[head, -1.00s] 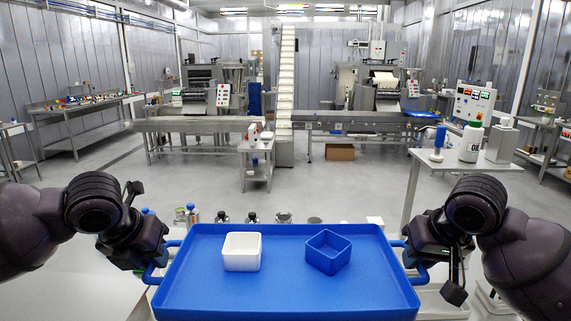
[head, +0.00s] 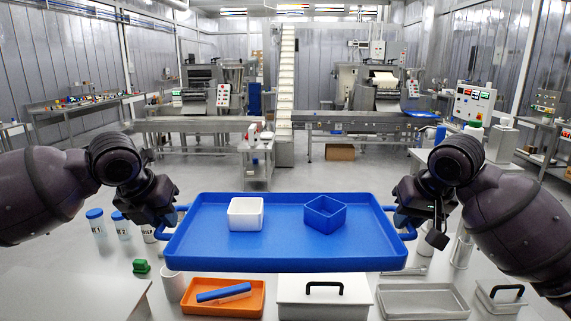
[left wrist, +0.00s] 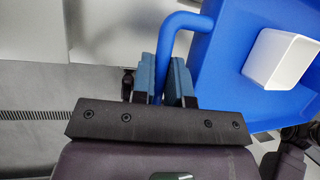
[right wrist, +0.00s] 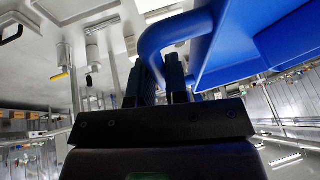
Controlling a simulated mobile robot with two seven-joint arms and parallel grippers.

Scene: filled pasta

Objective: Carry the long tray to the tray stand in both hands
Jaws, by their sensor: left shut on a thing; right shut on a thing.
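The long blue tray (head: 285,258) is held up in the air, roughly level, above a white worktop in the head view. It carries a white square tub (head: 246,214) on its left half and a blue square tub (head: 325,214) on its right half. My left gripper (head: 172,218) is shut on the tray's left handle, which shows between the fingers in the left wrist view (left wrist: 172,52). My right gripper (head: 405,215) is shut on the right handle, seen in the right wrist view (right wrist: 152,48). I cannot tell which thing is the tray stand.
Below the tray, the worktop holds an orange tray (head: 250,305), a white lidded box (head: 324,298), a grey tray (head: 422,303) and a smaller lidded box (head: 500,297). Blue-capped jars (head: 96,222) stand at the left. Open floor and machines lie beyond.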

